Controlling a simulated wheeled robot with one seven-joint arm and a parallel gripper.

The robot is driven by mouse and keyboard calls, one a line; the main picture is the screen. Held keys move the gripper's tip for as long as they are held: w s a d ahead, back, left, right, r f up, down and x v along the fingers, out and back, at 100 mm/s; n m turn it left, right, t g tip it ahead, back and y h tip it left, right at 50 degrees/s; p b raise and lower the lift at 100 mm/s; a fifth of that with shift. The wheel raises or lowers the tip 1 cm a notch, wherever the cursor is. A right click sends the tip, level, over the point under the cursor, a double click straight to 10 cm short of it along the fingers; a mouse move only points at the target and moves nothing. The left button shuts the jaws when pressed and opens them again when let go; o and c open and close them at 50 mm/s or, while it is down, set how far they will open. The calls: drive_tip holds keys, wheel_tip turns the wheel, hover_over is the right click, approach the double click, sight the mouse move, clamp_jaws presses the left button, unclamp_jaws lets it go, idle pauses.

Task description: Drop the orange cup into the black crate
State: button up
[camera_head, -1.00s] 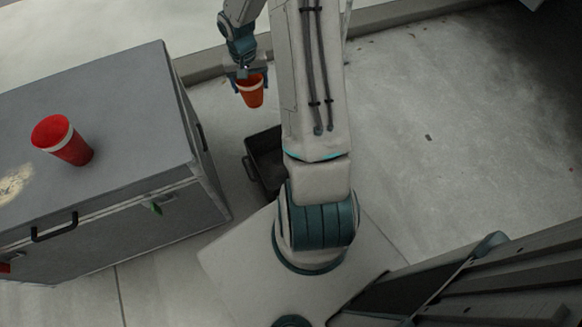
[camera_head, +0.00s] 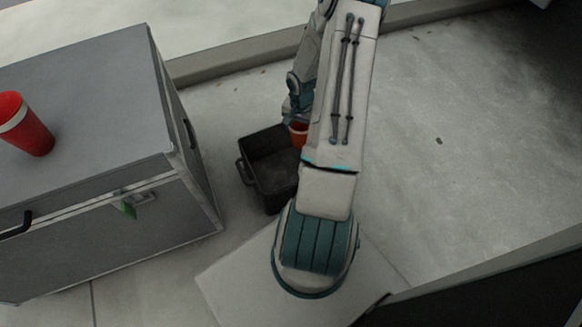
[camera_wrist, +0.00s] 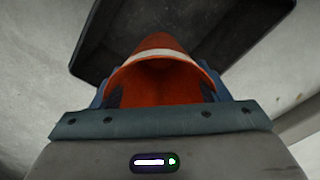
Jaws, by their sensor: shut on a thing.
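The orange cup (camera_head: 298,134) is held in my gripper, partly hidden behind my arm in the head view. In the wrist view the cup (camera_wrist: 160,72) fills the middle, its open mouth and pale band showing between the blue fingers of my gripper (camera_wrist: 160,92). The black crate (camera_head: 246,174) stands on the floor, open at the top, with its right part hidden by my arm. In the wrist view the crate (camera_wrist: 92,55) shows behind the cup. In the head view the cup is at the crate's upper right edge; its height above it is unclear.
A grey case (camera_head: 85,95) with handles stands left of the crate. A red cup (camera_head: 26,125) with a pale band sits on its top. The concrete floor (camera_head: 470,130) to the right is clear. A low ledge (camera_head: 225,62) runs behind.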

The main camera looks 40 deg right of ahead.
drive_tip(key=shift+f+b, duration=1.6)
drive_tip(key=shift+f, duration=0.75)
drive_tip(key=o, duration=1)
drive_tip(key=shift+r, duration=0.15)
wheel_tip(320, 180, up, 14)
drive_tip(key=p, duration=0.6)
drive_tip(key=shift+f, duration=0.2)
